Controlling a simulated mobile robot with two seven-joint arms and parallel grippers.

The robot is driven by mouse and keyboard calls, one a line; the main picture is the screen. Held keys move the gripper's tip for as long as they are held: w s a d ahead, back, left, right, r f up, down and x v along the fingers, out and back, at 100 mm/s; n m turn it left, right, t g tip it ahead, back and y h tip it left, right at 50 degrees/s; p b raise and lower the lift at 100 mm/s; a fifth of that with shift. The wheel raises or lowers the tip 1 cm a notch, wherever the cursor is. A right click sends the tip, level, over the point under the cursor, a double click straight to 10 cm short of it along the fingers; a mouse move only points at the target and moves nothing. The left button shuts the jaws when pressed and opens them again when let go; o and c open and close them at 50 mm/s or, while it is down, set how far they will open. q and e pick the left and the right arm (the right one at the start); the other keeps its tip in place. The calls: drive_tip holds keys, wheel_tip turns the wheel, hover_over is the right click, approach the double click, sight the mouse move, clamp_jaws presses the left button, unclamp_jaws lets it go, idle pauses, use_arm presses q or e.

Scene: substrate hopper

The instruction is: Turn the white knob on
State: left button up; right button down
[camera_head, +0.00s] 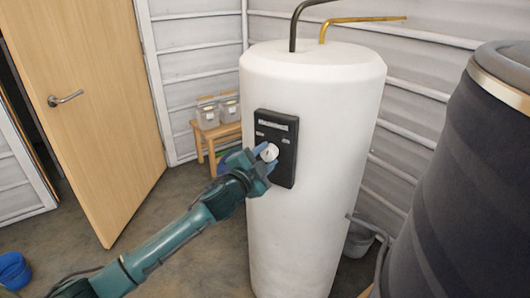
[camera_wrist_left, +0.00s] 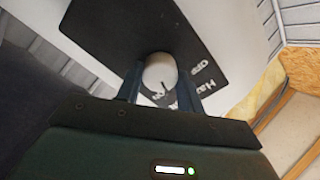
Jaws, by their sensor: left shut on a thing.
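The white knob (camera_head: 269,152) sits on a black control panel (camera_head: 287,172) on the front of a tall white tank (camera_head: 315,90). My left gripper (camera_head: 262,160) reaches the panel from the lower left and is shut on the knob. In the left wrist view the knob (camera_wrist_left: 160,72) is between the two fingers (camera_wrist_left: 158,85), with a dark mark on its lower part. White lettering, including "OFF", shows on the panel (camera_wrist_left: 125,40) to the right of the knob; part of it is hidden by a finger. My right gripper is not in view.
A large dark barrel (camera_head: 465,190) stands close at the right. A wooden door (camera_head: 85,95) stands open at the left. A blue bucket (camera_head: 14,270) is at the lower left.

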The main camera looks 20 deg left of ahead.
use_arm(q)
drive_tip(key=m+p, duration=0.1)
drive_tip(key=m, duration=0.2)
drive_tip(key=shift+r+m, duration=0.1)
drive_tip(key=shift+m, duration=0.3)
drive_tip(key=shift+m+p, duration=0.35)
drive_tip(key=shift+m, duration=0.45)
drive_tip(key=o, duration=1)
drive_tip(key=b+v, duration=0.1)
drive_tip(key=v, duration=1.2)
